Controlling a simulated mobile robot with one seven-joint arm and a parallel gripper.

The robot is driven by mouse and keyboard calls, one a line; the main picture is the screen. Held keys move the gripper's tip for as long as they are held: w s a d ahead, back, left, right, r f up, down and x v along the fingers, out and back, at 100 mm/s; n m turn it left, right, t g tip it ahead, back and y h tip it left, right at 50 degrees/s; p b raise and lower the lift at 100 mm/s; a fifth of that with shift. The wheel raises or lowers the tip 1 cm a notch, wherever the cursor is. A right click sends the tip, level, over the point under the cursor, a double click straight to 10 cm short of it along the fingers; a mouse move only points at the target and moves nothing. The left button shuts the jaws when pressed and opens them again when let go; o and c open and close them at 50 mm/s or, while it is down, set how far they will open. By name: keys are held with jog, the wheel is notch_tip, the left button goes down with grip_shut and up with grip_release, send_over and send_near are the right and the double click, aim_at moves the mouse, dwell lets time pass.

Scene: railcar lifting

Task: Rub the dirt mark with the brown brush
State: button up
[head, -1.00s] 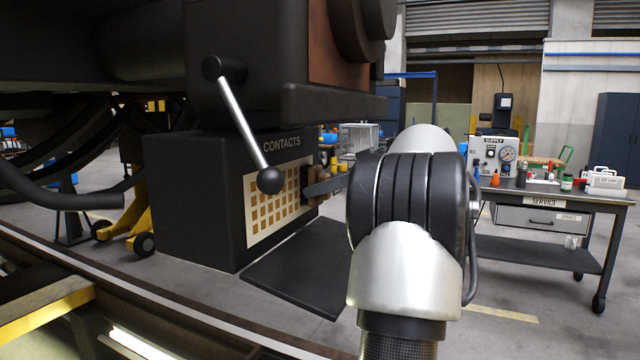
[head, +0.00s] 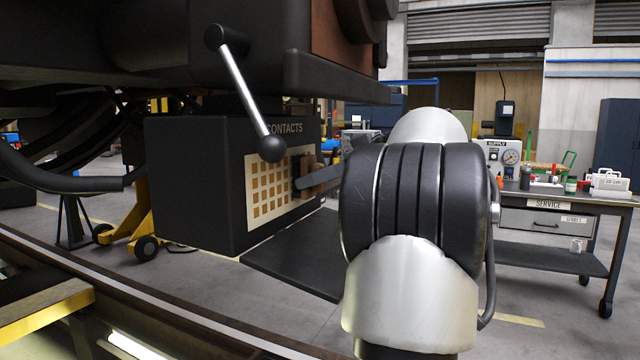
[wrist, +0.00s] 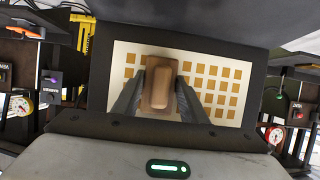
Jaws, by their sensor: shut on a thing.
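My gripper (wrist: 160,92) is shut on the brown brush (wrist: 159,68), which sits between the two dark fingers in the wrist view. The brush is in front of the pale contact panel (wrist: 228,100) with its rows of tan squares, left of the panel's middle in that view. I cannot tell whether it touches the panel. In the head view the brush (head: 306,166) overlaps the right part of the panel (head: 262,205) on the black CONTACTS box (head: 190,190). No dirt mark shows in either view; the brush covers part of the panel.
A lever with a ball end (head: 247,105) hangs in front of the box. A black flap (head: 295,262) juts out below the panel. The dark railcar body (head: 330,85) overhangs above. A service bench (head: 535,197) stands at the right, with open floor before it.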

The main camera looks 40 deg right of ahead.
jog(key=shift+s+a+f+b, duration=0.2)
jog(key=shift+a+b, duration=0.15)
jog(key=shift+a, duration=0.15)
jog(key=shift+s+a+r+b, duration=0.15)
jog(key=shift+a+b, duration=0.05)
jog(key=shift+a, duration=0.3)
jog(key=shift+s+a+r+b, duration=0.1)
jog(key=shift+s+a+b, duration=0.05)
jog(key=shift+a, duration=0.3)
jog(key=shift+s+a, duration=0.65)
jog(key=shift+a, duration=0.9)
jog(key=shift+s+a, duration=0.7)
jog(key=shift+a, duration=0.9)
jog(key=shift+s+a, duration=0.65)
jog(key=shift+a, duration=0.9)
jog(key=shift+s+d, duration=0.1)
jog(key=shift+s+d, duration=0.4)
jog(key=shift+s, duration=0.5)
jog(key=shift+s+d, duration=0.35)
jog(key=shift+s, duration=0.55)
jog(key=shift+s+d, duration=0.4)
jog(key=shift+s, duration=0.5)
jog(key=s, duration=0.1)
jog(key=s+d, duration=0.1)
jog(key=shift+s, duration=0.4)
